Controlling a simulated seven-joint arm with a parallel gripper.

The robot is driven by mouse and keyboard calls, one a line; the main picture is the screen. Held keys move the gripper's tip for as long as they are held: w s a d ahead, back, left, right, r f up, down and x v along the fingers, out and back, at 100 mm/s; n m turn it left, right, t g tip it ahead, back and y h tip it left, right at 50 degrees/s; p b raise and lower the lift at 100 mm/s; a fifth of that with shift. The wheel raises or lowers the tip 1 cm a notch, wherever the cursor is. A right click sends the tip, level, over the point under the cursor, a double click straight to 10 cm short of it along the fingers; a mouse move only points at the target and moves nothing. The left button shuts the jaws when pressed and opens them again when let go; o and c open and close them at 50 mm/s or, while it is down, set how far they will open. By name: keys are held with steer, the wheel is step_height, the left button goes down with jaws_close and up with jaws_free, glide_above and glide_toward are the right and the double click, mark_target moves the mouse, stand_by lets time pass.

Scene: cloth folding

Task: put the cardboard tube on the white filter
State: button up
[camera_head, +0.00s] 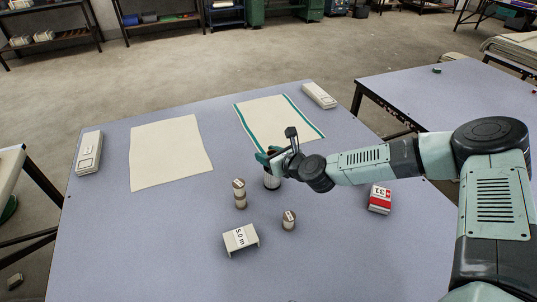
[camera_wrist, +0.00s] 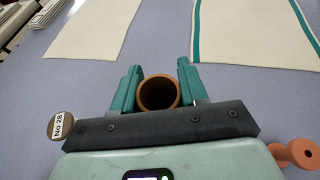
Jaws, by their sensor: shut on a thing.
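My gripper (camera_head: 268,160) is shut on the cardboard tube (camera_wrist: 158,93), a brown open-ended tube between its two teal fingers in the wrist view. In the head view, the tube's dark lower part (camera_head: 271,184) shows under the gripper; I cannot tell if it touches the table. A plain off-white sheet (camera_head: 170,152) lies flat to the left, also in the wrist view (camera_wrist: 92,28). A second off-white sheet with green side stripes (camera_head: 278,118) lies behind the gripper, also in the wrist view (camera_wrist: 250,32). I cannot tell which sheet is the white filter.
On the blue-grey table (camera_head: 150,240) stand a stacked spool (camera_head: 240,194), a small labelled cylinder (camera_head: 289,220), a white "5.0 m" bracket (camera_head: 240,238) and a red-and-white box (camera_head: 380,198). White cases lie at the far left (camera_head: 88,153) and back right (camera_head: 319,95). The front left is clear.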

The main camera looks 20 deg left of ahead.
steer(key=o, duration=1)
steer(key=shift+f, duration=0.15)
steer(key=v, duration=1.2)
steer(key=shift+r, duration=0.2)
